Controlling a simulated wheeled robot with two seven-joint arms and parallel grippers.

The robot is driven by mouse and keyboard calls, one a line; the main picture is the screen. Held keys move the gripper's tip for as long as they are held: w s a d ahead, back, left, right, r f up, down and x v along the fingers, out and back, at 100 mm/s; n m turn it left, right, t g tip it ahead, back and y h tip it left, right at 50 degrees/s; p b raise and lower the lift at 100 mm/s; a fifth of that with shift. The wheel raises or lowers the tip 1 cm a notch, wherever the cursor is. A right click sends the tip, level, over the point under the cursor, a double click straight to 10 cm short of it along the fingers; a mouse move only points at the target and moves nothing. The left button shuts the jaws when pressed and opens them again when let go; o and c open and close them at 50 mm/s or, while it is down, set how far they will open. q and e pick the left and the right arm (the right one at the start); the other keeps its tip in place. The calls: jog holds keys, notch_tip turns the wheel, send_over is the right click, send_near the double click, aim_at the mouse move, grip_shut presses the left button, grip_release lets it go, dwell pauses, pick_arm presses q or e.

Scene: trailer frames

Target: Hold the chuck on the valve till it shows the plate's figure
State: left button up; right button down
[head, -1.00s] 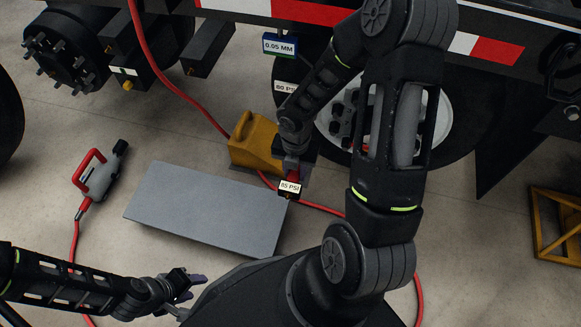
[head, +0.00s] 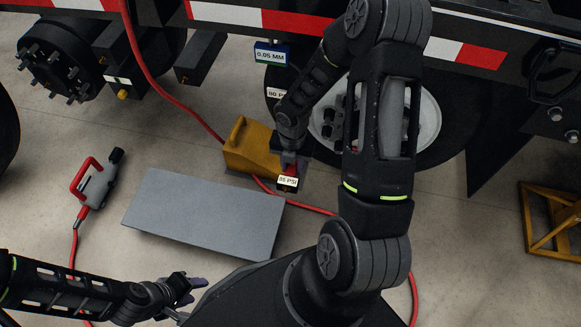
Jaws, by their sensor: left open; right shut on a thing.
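My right gripper (head: 290,158) is shut on a red air chuck (head: 289,171) beside the truck wheel. The chuck's white readout (head: 288,182) shows a PSI figure that looks like 85, but its first digit is unclear. A white plate (head: 277,93) with a PSI figure is on the dark tyre, partly behind my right arm and too small to read surely. The valve is hidden, so I cannot tell whether the chuck touches it. My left gripper (head: 196,287) is open and empty at the lower left, above the floor.
A yellow wheel chock (head: 249,145) stands left of the chuck. A grey slab (head: 203,216) lies on the floor in front. A red-handled tool (head: 94,183) lies left. A red hose (head: 150,70) crosses behind. A blue 0.05 MM tag (head: 271,55) hangs above. A yellow stand (head: 550,225) is right.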

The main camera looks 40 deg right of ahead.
aim_at(289, 177)
jog(key=shift+w+d+p, duration=0.35)
jog(key=shift+w+d, duration=0.1)
jog(key=shift+d, duration=0.05)
jog(key=shift+w+d+p, duration=0.55)
jog(key=shift+d, duration=0.15)
dwell(2.1)
jog(key=shift+s+a+b, duration=0.35)
jog(key=shift+s+a, duration=0.35)
jog(key=shift+a, duration=0.25)
jog(key=shift+s+a+b, duration=0.85)
jog(key=shift+s+a, duration=0.5)
jog(key=shift+a, duration=0.3)
jog(key=shift+s+a, duration=0.15)
